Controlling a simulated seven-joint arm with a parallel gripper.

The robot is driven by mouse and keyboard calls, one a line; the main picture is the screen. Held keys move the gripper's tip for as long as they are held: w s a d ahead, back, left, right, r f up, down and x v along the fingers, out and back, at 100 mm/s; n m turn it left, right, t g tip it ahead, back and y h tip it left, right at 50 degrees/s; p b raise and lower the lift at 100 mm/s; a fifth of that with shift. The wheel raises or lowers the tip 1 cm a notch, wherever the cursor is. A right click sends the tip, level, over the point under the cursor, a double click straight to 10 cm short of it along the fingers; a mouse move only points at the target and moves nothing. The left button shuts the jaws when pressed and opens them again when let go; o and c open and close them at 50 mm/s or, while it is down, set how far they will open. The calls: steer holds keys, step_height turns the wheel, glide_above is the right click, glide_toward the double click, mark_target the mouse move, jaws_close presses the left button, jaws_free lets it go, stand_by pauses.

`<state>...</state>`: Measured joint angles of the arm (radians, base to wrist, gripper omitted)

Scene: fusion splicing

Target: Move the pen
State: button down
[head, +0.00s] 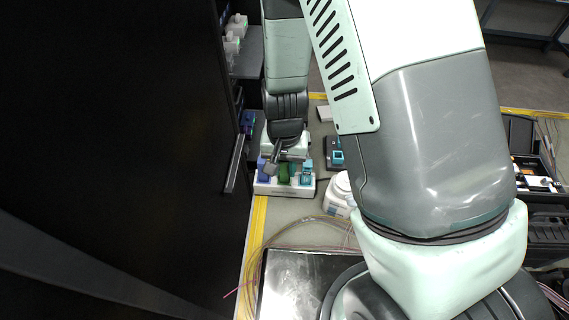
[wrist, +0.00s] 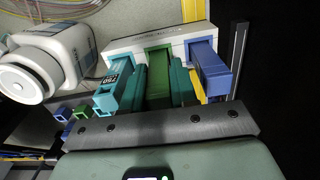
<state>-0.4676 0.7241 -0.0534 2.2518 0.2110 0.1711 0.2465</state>
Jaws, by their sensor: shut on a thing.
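A green block-shaped tool (wrist: 158,66), which I take to be the pen, stands in the middle of a white rack (wrist: 124,44); it also shows in the head view (head: 283,174). My gripper (wrist: 159,80) is at the rack, with its dark green fingers on both sides of the green tool, shut on it. In the head view my gripper (head: 274,160) is over the rack's back edge and partly hides the tools. The tool's lower part is hidden in the wrist view.
A teal tool marked 250 (wrist: 114,84) and a blue tool (wrist: 211,70) stand on either side of the green one. A white bottle (wrist: 58,57) is close by.

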steer(key=shift+f, duration=0.65)
stand_by(0.3)
steer(key=c, duration=0.8)
jaws_free()
steer(key=shift+r, duration=3)
steer(key=shift+r, duration=3)
